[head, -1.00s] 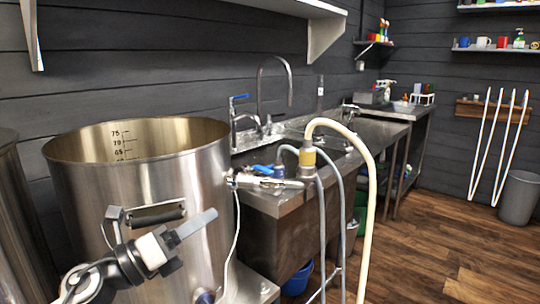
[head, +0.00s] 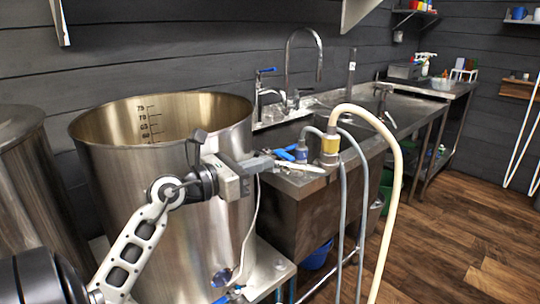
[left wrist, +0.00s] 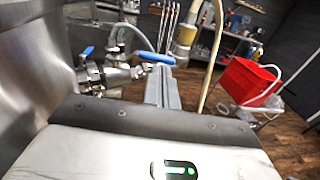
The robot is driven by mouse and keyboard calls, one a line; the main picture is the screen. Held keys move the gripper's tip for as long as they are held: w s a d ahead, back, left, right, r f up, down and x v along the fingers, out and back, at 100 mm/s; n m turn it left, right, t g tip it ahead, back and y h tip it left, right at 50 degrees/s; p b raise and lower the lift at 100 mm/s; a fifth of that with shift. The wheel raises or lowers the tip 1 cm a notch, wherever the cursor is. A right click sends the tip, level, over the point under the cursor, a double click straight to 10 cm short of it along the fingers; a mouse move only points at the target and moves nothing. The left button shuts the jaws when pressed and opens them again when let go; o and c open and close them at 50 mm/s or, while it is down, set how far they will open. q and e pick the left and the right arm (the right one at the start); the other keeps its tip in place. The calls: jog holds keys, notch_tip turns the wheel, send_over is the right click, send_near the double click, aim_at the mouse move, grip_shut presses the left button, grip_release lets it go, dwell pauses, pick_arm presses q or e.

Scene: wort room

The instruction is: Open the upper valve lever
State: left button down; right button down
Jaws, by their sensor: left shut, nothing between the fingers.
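The upper valve, with its blue lever (head: 285,154), sticks out from the right side of the large steel kettle (head: 165,215). In the left wrist view the blue lever (left wrist: 153,57) lies nearly level, just beyond the fingertips. My left gripper (head: 268,162) is shut and empty, with its tip close to the lever's near side. I cannot tell whether it touches. In the left wrist view the shut fingers (left wrist: 164,82) point at the lever. Part of the valve body is hidden behind the gripper in the head view. My right gripper is not in view.
A cream hose (head: 394,190) and grey hoses (head: 343,220) hang right of the valve. A steel sink (head: 295,205) stands behind. A lower valve (head: 222,277) sits near the kettle's base. A red container (left wrist: 247,82) shows in the left wrist view.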

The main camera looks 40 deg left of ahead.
aim_at(285, 157)
pick_arm(q)
jog(key=shift+w+d+r, duration=0.1)
jog(key=shift+w, duration=0.6)
jog(key=shift+w+d, duration=0.2)
jog(key=shift+w, duration=0.45)
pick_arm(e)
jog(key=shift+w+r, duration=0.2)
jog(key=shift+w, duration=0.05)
